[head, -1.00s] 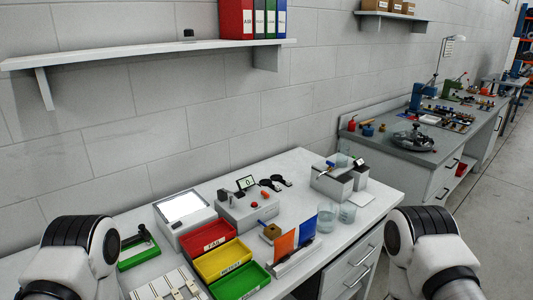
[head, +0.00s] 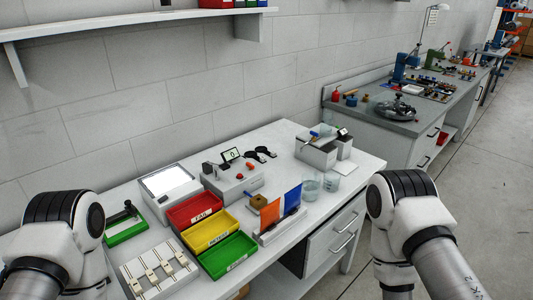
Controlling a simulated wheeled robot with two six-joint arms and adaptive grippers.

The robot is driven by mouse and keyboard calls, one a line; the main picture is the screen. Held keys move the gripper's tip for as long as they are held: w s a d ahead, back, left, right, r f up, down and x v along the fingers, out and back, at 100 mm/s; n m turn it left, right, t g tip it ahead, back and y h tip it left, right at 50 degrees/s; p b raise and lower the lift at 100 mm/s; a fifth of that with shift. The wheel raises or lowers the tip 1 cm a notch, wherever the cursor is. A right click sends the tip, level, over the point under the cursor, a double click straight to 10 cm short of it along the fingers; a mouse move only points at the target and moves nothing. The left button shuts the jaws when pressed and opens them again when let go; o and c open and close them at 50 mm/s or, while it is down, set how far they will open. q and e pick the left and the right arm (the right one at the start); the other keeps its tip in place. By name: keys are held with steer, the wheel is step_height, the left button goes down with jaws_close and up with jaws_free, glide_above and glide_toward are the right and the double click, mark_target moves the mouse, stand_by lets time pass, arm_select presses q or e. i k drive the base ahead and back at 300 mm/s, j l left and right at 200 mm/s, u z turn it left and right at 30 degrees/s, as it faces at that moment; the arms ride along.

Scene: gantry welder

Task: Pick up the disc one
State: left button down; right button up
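I cannot make out which thing is disc one; no disc stands out clearly on the white bench (head: 340,182). A cream slotted rack (head: 158,270) with several small pale pieces lies at the bench's front left, its contents too small to tell. Two small dark items with rounded heads (head: 267,151) lie at the back near a small display (head: 230,154). My left and right arms show at the lower left and lower right, but both grippers are out of view.
Red (head: 193,211), yellow (head: 210,231) and green (head: 229,257) bins stand mid-bench. Orange (head: 270,213) and blue (head: 293,197) panels, glass beakers (head: 311,188) and a grey box (head: 317,152) stand to their right. A light panel (head: 170,182) and green tray (head: 125,229) are left.

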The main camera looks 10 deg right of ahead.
mark_target(263, 149)
steer(key=i+l, duration=0.15)
steer(key=l, duration=0.3)
steer(key=i+l, duration=0.1)
steer(key=l, duration=0.35)
steer(key=i+l+u, duration=0.1)
steer(key=l, duration=0.35)
steer(key=i+l, duration=0.15)
steer(key=l, duration=0.3)
steer(key=i+l, duration=0.1)
steer(key=l, duration=0.35)
steer(key=i+l+u, duration=0.1)
steer(key=l, duration=0.35)
